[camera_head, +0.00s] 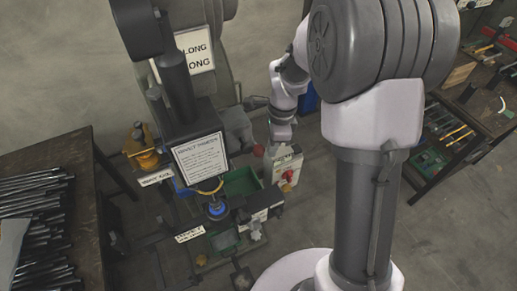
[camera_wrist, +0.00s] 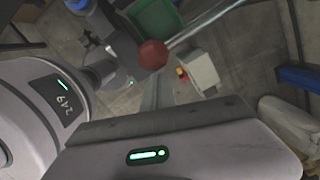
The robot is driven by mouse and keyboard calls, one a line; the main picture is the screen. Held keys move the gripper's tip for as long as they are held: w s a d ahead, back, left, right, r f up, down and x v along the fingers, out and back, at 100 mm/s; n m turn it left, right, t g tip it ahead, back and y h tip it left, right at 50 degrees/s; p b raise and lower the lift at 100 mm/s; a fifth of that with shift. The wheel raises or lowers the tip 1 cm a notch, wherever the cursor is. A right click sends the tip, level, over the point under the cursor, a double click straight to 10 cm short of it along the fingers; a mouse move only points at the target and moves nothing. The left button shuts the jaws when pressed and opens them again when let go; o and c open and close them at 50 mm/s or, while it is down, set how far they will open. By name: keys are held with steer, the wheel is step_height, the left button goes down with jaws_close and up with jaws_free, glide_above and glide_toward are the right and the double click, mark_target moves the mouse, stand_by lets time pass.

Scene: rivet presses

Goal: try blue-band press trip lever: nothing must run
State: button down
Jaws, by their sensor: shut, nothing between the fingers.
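The press (camera_head: 190,120) stands left of my arm, with a blue band (camera_head: 217,208) low on its front. A lever with a red ball knob (camera_head: 258,150) reaches out at its right side. In the wrist view the red knob (camera_wrist: 153,54) sits on a bright metal rod. My gripper (camera_head: 278,145) is shut and empty, close to the right of the knob; the fingertips are hard to make out, so I cannot tell whether they touch it. A pale control box (camera_head: 284,172) with a red button stands just below; it also shows in the wrist view (camera_wrist: 203,72).
A green bin (camera_head: 241,182) sits by the press base. An orange-yellow part (camera_head: 141,155) stands at the left of the press. A table (camera_head: 82,150) with many metal rods is at the left. A tool bench (camera_head: 440,165) is at the right. Bare floor shows at the lower right.

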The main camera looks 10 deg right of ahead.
step_height(320, 180, up, 17)
steer(key=d+p, duration=0.1)
steer(key=p, duration=0.4)
steer(key=shift+s+d+f, duration=0.15)
steer(key=shift+d, duration=0.2)
steer(key=s+a+f+n+t+b, duration=0.1)
steer(key=s+a+n+t+b, duration=0.1)
steer(key=s+a+n+b, duration=0.2)
steer(key=s+a+f+n+t+b, duration=0.1)
steer(key=s+a+n+t+b, duration=0.2)
steer(key=s+n, duration=0.8)
steer(key=s+a+b, duration=0.1)
steer(key=s+b, duration=0.1)
steer(key=s, duration=0.2)
steer(key=shift+s+t+y+b, duration=0.3)
steer(key=shift+y+b, duration=0.05)
steer(key=shift+y, duration=0.05)
